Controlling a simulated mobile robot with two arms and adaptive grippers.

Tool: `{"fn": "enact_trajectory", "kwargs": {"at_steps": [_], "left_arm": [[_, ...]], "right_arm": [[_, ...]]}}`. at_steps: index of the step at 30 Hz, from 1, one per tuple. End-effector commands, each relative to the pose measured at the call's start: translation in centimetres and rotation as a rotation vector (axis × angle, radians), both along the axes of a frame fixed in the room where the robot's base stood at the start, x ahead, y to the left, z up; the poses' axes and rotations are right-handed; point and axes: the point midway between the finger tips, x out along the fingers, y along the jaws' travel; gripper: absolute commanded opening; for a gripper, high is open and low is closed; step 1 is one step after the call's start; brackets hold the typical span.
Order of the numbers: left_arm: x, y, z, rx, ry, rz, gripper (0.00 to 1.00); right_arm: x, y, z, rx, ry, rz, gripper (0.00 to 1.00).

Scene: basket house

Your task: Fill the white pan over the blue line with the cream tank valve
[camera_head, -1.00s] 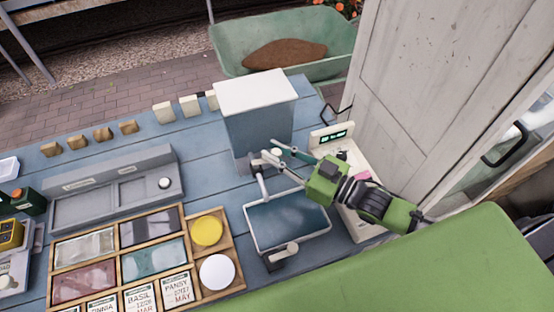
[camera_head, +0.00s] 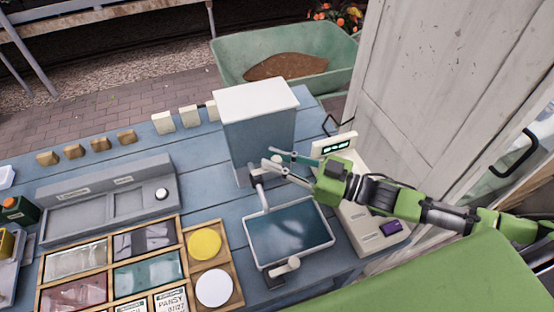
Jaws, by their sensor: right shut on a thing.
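The tank (camera_head: 259,140) is a blue-grey box with a white lid. The cream valve (camera_head: 275,160) sits low on its front, mostly hidden by my fingers. My right gripper (camera_head: 268,157) is shut on the valve, its arm coming in from the right. A pale spout (camera_head: 263,196) runs down from the valve to the white pan (camera_head: 247,240). The pan lies in front of the tank, with dark blue-green water (camera_head: 292,232) across its bottom. I cannot make out the blue line or the water level against it. My left gripper is not in view.
A cream device with a lit display (camera_head: 336,144) stands right of the pan. A wooden seed tray (camera_head: 187,265) and a grey tray (camera_head: 100,205) stand to the left. A cream lever (camera_head: 286,267) is at the pan's front. A green surface (camera_head: 440,275) fills the front right.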

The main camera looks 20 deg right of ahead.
Motion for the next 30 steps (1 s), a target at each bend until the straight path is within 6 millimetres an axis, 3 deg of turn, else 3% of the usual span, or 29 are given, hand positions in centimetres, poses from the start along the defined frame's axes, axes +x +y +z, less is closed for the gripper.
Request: {"fn": "enact_trajectory", "kwargs": {"at_steps": [1,2,3,16,30], "left_arm": [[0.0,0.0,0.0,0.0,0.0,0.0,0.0],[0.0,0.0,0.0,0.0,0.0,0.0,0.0],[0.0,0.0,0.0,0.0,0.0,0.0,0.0],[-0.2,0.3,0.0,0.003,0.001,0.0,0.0],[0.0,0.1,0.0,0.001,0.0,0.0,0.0]], "right_arm": [[0.1,0.0,0.1,0.0,-0.001,-0.001,0.25],[0.1,0.0,0.1,0.0,-0.001,-0.001,0.33],[0.1,0.0,0.1,0.0,-0.001,-0.001,0.34],[-0.4,-0.5,-0.1,-0.001,0.002,-0.002,0.34],[-5.4,-5.9,-0.2,-0.002,0.005,0.0,0.34]]}}
